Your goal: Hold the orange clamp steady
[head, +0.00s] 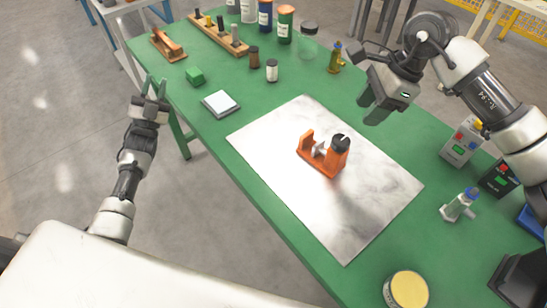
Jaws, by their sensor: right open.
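The orange clamp (320,160) with a black knob stands on the white marbled sheet (369,207) on the green table. My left gripper (156,88) is off the table's left edge, over the floor, far from the clamp. Its two fingers are apart with nothing between them. My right gripper (370,108) is above the table, up and to the right of the clamp and apart from it. Its jaws point down toward the table and it holds nothing that I can see.
Bottles (285,24) and small jars stand at the back. A yellow-lidded jar (406,289) and boxes (461,142) are at the right.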

